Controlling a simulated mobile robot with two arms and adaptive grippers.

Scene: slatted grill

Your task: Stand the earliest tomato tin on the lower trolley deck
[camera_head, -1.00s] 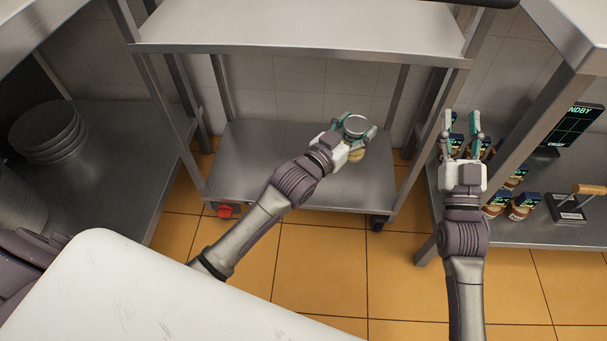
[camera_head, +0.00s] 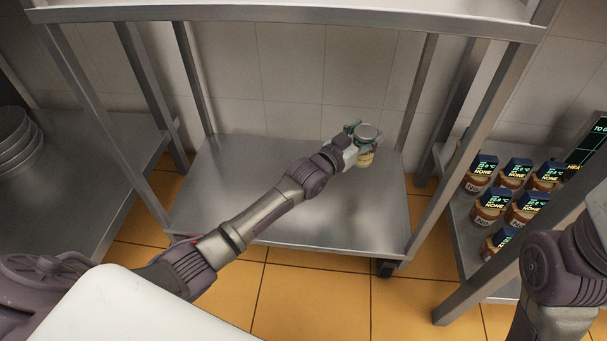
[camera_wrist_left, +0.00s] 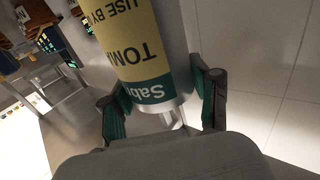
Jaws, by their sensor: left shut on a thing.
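My left gripper (camera_head: 363,138) is shut on a tomato tin (camera_head: 366,158) with a yellow label and a silvery round lid, over the right rear part of the lower trolley deck (camera_head: 240,185). The tin looks close to upright; I cannot tell whether its base touches the deck. In the left wrist view the tin (camera_wrist_left: 138,40) fills the space between the two green-padded fingers (camera_wrist_left: 163,108). Its label shows upside down, with "USE BY", "TOM" and a dark green band; no date is readable. My right arm is at the right edge, its fingers out of view.
The upper trolley deck (camera_head: 290,14) spans above, with posts at both sides. The lower deck's left and middle are bare apart from my arm above it. Several jars with dark displays (camera_head: 515,172) stand on the right shelf. Plates (camera_head: 15,140) are stacked at left.

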